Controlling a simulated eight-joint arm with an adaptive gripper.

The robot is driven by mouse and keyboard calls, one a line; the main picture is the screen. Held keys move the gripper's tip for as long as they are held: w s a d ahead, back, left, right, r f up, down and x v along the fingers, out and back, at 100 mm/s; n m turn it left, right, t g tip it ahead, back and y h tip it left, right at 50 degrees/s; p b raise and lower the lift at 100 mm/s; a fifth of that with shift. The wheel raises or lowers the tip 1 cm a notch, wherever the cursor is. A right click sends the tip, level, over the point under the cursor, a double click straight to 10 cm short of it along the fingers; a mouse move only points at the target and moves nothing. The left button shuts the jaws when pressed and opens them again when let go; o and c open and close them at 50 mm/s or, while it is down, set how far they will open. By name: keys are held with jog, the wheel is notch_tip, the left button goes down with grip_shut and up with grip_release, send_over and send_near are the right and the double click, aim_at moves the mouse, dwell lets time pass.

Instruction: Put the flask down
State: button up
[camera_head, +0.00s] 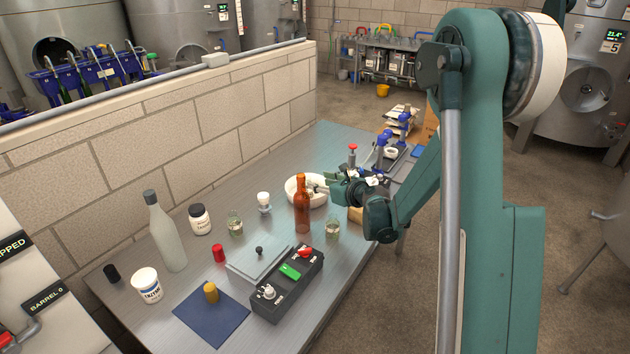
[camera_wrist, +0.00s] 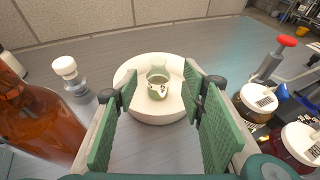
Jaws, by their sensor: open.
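A small clear glass flask (camera_wrist: 158,82) with a greenish tint and a pale label stands upright on a round white dish (camera_wrist: 128,78) in the wrist view. My gripper (camera_wrist: 163,92) is open, its green pads on either side of the flask with clear gaps. The flask looks just beyond the fingertips; I cannot tell the exact depth. In the head view my gripper (camera_head: 325,183) reaches over the right side of the white dish (camera_head: 291,190). The flask cannot be made out clearly there, near the fingers and the amber bottle (camera_head: 302,208).
The amber bottle stands close left of my gripper in the wrist view (camera_wrist: 40,125). A white-capped small bottle (camera_wrist: 67,72) is behind it. Labelled jars (camera_wrist: 255,100) and a red-topped stand (camera_wrist: 286,42) are close on the right. A glass jar (camera_head: 332,229) stands near the table's right edge.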

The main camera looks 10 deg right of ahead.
jog(key=shift+v, duration=1.4)
notch_tip(320, 180, up, 18)
jog(key=s+a+r+n+g, duration=0.1)
jog(key=s+a+r+n, duration=0.1)
jog(key=s+n, duration=0.3)
jog(key=s+a+r+n+g, duration=0.1)
jog(key=s+a+n, duration=0.15)
jog(key=s, duration=0.35)
jog(key=s+a+n+g+h, duration=0.1)
jog(key=s+n+g+h, duration=0.2)
jog(key=s+n, duration=1.65)
jog(key=s+d+f+n+h, duration=0.1)
jog(key=s+f, duration=0.3)
jog(key=s, duration=0.5)
jog(key=s+d+f+n+h, duration=0.1)
jog(key=s+d+f+n, duration=0.1)
jog(key=s, duration=0.8)
jog(key=shift+f+n+g, duration=0.3)
jog(key=shift+f+n, duration=0.5)
jog(key=shift+f, duration=0.5)
